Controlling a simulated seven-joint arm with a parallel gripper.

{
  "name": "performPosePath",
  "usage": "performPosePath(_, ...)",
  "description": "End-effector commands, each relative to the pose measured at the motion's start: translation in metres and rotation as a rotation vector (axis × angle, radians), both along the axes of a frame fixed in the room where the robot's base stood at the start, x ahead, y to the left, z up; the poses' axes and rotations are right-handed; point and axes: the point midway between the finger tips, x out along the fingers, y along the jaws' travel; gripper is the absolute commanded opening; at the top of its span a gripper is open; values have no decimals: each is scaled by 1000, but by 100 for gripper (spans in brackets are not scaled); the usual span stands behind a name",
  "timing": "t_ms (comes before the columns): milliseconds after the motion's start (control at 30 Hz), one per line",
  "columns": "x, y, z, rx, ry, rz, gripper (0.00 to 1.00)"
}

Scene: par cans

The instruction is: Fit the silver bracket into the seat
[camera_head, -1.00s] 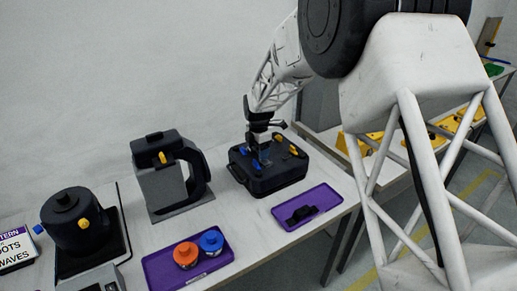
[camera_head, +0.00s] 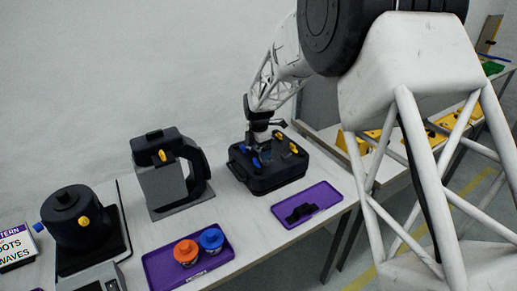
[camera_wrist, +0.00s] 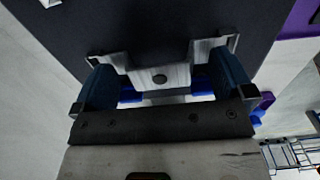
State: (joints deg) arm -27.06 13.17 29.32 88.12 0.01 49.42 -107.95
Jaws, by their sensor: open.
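A silver bracket (camera_wrist: 172,77) with a dark hole in its middle and raised ends lies against a dark surface in the wrist view. My gripper (camera_wrist: 163,82) is open, with one finger on either side of the bracket; I cannot tell whether they touch it. In the head view my gripper (camera_head: 260,153) points down over the black case (camera_head: 272,181), which has blue and yellow knobs. The bracket is mostly hidden there by my gripper. I cannot make out the seat's outline, or whether the bracket is fully in it.
A purple tray (camera_head: 326,194) with a black part (camera_head: 301,213) lies right of the case. Another purple tray (camera_head: 160,269) holds an orange-lidded can (camera_head: 186,252) and a blue-lidded can (camera_head: 211,240). A grey jug-like machine (camera_head: 160,185) stands left of the case.

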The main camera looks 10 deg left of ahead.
Motion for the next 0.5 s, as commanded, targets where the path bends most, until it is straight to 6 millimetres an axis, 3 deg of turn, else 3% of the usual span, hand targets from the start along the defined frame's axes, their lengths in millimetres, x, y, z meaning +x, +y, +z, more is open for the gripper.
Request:
performPosePath(267, 0, 0, 20, 1, -1, 0, 99)
performPosePath(500, 0, 0, 52, 1, -2, 0, 99)
